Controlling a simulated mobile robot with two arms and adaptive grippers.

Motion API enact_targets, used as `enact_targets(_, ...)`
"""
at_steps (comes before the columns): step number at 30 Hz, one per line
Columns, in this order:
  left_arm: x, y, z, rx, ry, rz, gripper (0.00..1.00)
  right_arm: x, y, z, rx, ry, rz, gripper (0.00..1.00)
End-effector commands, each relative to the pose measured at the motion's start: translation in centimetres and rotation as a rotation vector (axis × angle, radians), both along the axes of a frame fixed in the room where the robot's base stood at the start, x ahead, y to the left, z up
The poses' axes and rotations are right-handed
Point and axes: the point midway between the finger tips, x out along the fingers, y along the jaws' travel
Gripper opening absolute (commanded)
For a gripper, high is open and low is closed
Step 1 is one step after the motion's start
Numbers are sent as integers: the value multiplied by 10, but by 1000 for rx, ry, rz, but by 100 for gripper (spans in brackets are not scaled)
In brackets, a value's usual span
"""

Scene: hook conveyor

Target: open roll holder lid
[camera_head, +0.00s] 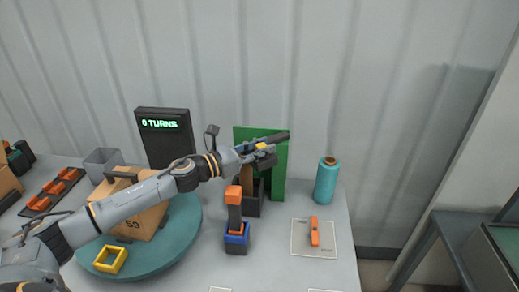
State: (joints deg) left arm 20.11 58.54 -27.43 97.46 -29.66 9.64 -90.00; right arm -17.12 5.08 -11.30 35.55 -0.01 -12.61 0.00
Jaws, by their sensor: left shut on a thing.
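The roll holder is a dark open-fronted box (250,207) at the back of the table, with an upright green panel (280,180) that seems to be its lid or back. My left gripper (272,150) reaches in from the left at the top of the holder, in front of the green panel. It is shut on a part there, seemingly the lid; its own fingers and wrist hide the exact grip. A teal roll (326,182) with an orange core stands upright to the right of the holder. My right gripper is not in view.
A teal turntable (190,225) carries a cardboard box (140,222) and a yellow square frame (110,260). An orange and blue tool (236,238) stands before the holder. An orange piece (314,232) lies on a marked sheet. A dark display (166,135) reads "0 TURNS".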

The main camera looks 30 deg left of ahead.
Motion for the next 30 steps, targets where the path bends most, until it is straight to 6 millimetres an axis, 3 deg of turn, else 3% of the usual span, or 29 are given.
enact_targets(9,0,-1,0,-2,0,-2,0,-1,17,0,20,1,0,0)
enact_targets(10,0,-1,0,-2,0,-2,33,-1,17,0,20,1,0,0)
enact_targets(13,0,-1,0,-2,0,-1,51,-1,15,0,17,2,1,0)
enact_targets(23,-1,0,-1,-2,1,0,51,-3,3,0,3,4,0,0)
enact_targets(30,-18,11,-3,-1,5,1,51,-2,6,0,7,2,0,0)
